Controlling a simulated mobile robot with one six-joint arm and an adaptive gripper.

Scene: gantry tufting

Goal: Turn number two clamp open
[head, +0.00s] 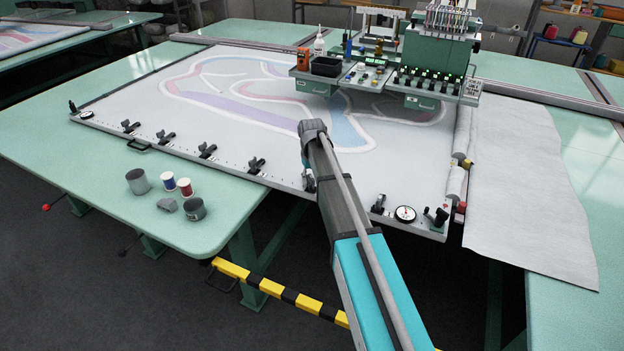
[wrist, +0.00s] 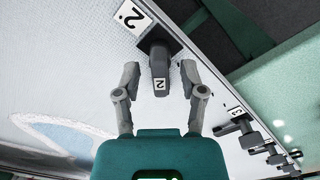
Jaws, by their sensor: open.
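The number two clamp (wrist: 158,62) is a dark grey lever with a white "2" label on its end, on a dark base at the frame edge. A white plate marked 2 (wrist: 129,15) lies beside it. My gripper (wrist: 160,76) is open in the wrist view, with one finger on each side of the clamp's lever and visible gaps between. The fingers do not appear to touch it. In the head view my arm hides most of the clamp and gripper, near the front edge of the tufting frame (head: 225,170). I cannot tell the lever's exact angle.
Other clamps stand along the frame edge, one to the right (head: 378,204) and several to the left, the nearest (head: 256,166) beside plate 3 (wrist: 235,112). A round dial (head: 405,214) sits at the right corner. Spools and cans (head: 138,181) stand on the green table.

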